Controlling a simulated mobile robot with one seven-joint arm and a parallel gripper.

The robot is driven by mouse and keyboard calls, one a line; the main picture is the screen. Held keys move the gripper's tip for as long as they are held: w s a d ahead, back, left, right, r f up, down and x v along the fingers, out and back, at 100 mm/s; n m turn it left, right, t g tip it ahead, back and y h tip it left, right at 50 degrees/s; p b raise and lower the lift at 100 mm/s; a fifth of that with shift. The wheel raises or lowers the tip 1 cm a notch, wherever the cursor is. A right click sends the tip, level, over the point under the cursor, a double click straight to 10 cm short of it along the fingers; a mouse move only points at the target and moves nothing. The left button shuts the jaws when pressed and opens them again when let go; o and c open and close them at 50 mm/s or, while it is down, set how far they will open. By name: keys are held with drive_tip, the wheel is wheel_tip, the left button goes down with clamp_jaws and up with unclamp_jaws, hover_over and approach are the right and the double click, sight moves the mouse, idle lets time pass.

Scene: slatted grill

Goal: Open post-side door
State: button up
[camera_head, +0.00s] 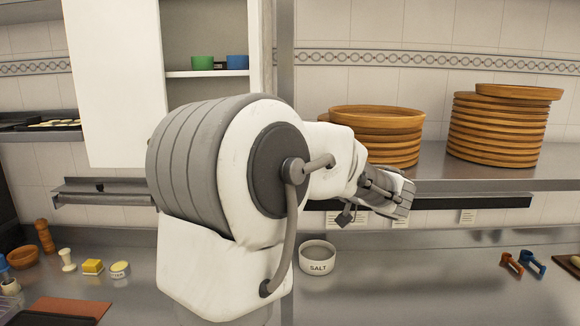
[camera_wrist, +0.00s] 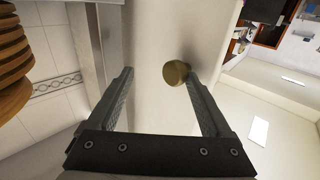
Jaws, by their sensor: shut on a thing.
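The post-side door (camera_wrist: 160,28) is a white panel filling the middle of the wrist view, with a round brass knob (camera_wrist: 176,73). The knob lies against the right finger; contact at the left finger is unclear. In the head view this door appears as a narrow white strip (camera_head: 261,60), swung out nearly edge-on beside the grey post (camera_head: 284,60). My arm hides the lower part there. Another white door (camera_head: 112,85) stands left of the exposed cabinet shelf.
Green (camera_head: 202,62) and blue (camera_head: 237,62) bowls sit on the cabinet shelf. Stacked wooden trays (camera_head: 380,125) stand on the steel shelf right of the post. A salt bowl (camera_head: 317,258) and small items are on the counter (camera_head: 420,285), which has clear room at right.

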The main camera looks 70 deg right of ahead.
drive_tip(key=shift+s+d+f, duration=0.1)
drive_tip(key=shift+d+f, duration=0.05)
drive_tip(key=b+v, duration=0.4)
drive_tip(key=v, duration=1.3)
drive_tip(key=shift+a, duration=0.35)
